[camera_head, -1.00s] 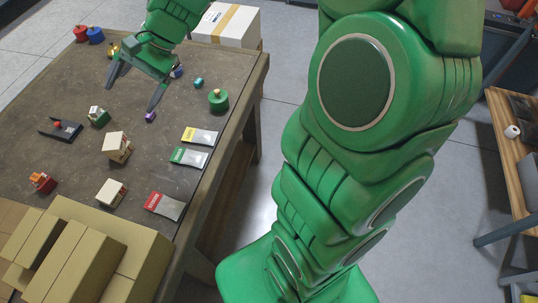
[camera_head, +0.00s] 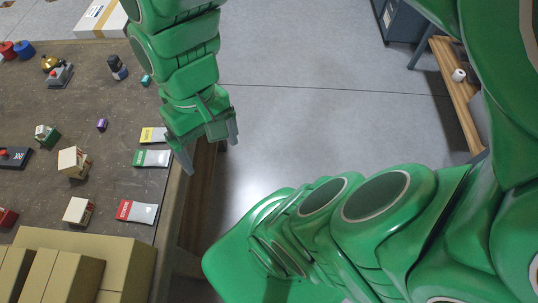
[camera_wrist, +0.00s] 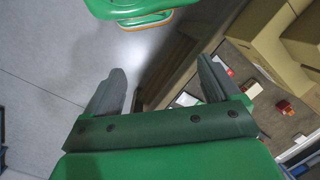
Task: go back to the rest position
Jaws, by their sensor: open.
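My gripper (camera_head: 208,155) hangs at the right edge of the brown table in the head view, beside the yellow packet. Its two grey fingers are spread apart with nothing between them. In the wrist view the open fingers (camera_wrist: 160,92) show floor and the table's side between and beyond them. My green arm fills much of the head view's right half.
The table (camera_head: 95,112) holds yellow (camera_head: 152,135), green (camera_head: 152,158) and red (camera_head: 137,211) packets near its right edge. Small house-like blocks (camera_head: 73,162) and cardboard boxes (camera_head: 70,275) stand left and front. A wooden shelf (camera_head: 455,92) stands right. Grey floor (camera_head: 300,110) is open between.

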